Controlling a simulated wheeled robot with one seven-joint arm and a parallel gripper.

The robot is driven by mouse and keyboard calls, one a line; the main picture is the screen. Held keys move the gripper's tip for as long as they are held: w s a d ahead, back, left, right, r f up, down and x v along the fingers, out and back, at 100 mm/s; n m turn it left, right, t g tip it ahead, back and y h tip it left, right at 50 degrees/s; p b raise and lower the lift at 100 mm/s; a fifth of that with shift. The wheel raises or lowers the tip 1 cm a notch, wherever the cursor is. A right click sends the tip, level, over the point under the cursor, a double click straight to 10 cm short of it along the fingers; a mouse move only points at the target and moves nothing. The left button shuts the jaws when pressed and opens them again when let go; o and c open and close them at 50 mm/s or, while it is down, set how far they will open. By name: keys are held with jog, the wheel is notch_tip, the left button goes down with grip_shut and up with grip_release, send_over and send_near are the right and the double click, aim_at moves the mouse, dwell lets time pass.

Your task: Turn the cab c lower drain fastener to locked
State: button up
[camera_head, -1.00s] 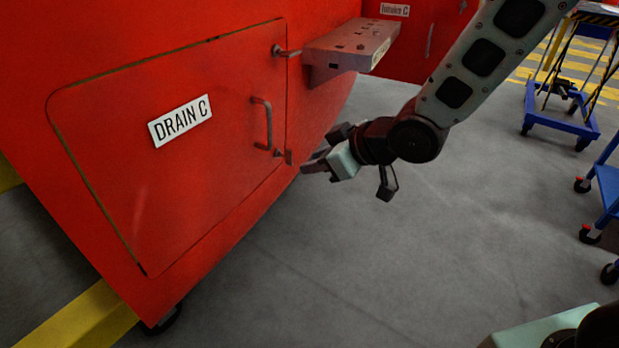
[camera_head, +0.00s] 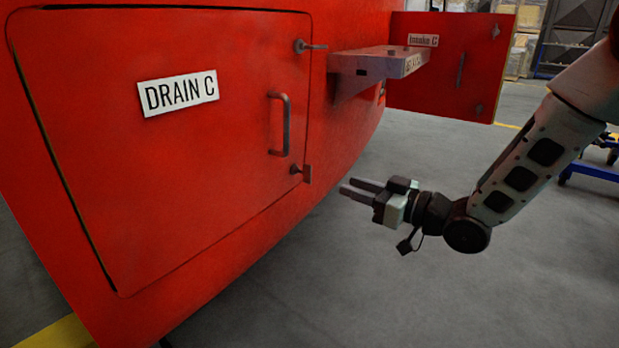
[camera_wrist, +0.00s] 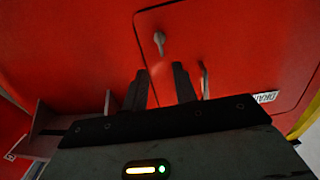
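The red Drain C door (camera_head: 200,190) is flush with its red body. Its lower fastener (camera_head: 297,170) is a small dark part near the door's lower right edge. In the wrist view a grey fastener (camera_wrist: 159,42) shows beyond the fingertips, its lever pointing down the picture. The lever's direction is too small to judge in the head view. My gripper (camera_head: 349,187) is open and empty, right of and slightly below the lower fastener in the head view, fingers pointing left toward the body. It is apart from the fastener. Both separated fingers (camera_wrist: 160,70) show in the wrist view.
A door handle (camera_head: 287,125) sits above the lower fastener, and an upper fastener (camera_head: 308,46) above that points right. A grey shelf (camera_head: 375,62) juts from the body. A red Intake C panel (camera_head: 470,80) stands behind. The grey floor (camera_head: 420,290) near my gripper is clear.

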aim_at(311, 173)
jog(key=b+x, duration=0.2)
jog(key=x, duration=1)
jog(key=shift+a+b, duration=0.1)
jog(key=shift+b, duration=0.3)
grip_shut()
